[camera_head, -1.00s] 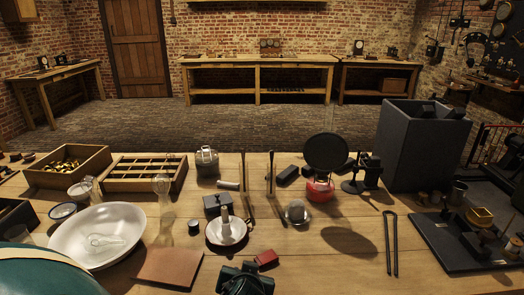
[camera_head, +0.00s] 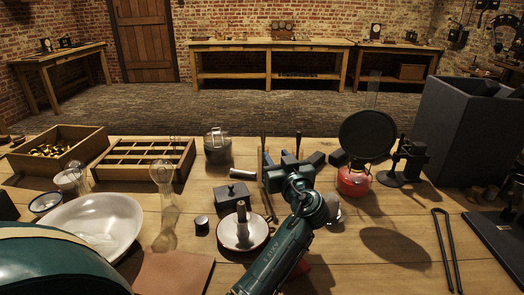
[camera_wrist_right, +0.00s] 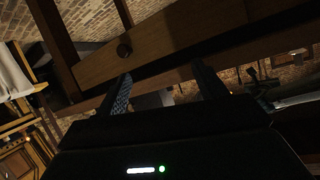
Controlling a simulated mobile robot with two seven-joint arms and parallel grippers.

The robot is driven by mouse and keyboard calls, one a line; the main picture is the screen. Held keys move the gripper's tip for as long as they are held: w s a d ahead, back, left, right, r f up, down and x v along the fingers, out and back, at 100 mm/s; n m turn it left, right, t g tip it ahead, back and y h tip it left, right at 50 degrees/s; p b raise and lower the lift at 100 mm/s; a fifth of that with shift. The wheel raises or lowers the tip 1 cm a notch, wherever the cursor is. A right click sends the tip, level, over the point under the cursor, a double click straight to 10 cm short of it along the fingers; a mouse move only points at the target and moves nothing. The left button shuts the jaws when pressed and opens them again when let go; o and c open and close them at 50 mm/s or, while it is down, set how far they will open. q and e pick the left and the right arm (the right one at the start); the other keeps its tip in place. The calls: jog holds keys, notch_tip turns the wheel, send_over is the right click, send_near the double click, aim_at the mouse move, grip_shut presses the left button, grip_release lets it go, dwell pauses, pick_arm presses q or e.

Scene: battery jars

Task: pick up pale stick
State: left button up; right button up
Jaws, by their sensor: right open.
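A short pale stick (camera_head: 243,174) lies on the wooden table, left of the dark rods, in the head view. Another stick (camera_head: 241,211), greyish, stands upright in a white dish (camera_head: 228,240) nearer me. My left gripper (camera_head: 285,168) is over the table just right of the lying pale stick, apart from it in the picture. Its arm hides part of the table, and its jaw gap is not clear. My right gripper (camera_wrist_right: 164,88) shows in the right wrist view with two dark fingers apart and nothing between them. It is out of the head view.
Close around the left gripper are a dark lidded box (camera_head: 234,195), dark rods (camera_head: 264,150) and a red burner (camera_head: 353,182) with a round black disc. A grey metal can (camera_head: 217,148) stands behind the pale stick. A glass vessel (camera_head: 165,205) and white bowl (camera_head: 120,220) are at left.

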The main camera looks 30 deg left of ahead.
aim_at(264, 141)
pick_arm(q)
jog(key=shift+s+p+x, duration=0.2)
jog(key=shift+p+x, duration=0.55)
jog(key=shift+x, duration=4.7)
jog(key=shift+a+f, duration=0.1)
jog(key=shift+a, duration=0.1)
grip_shut()
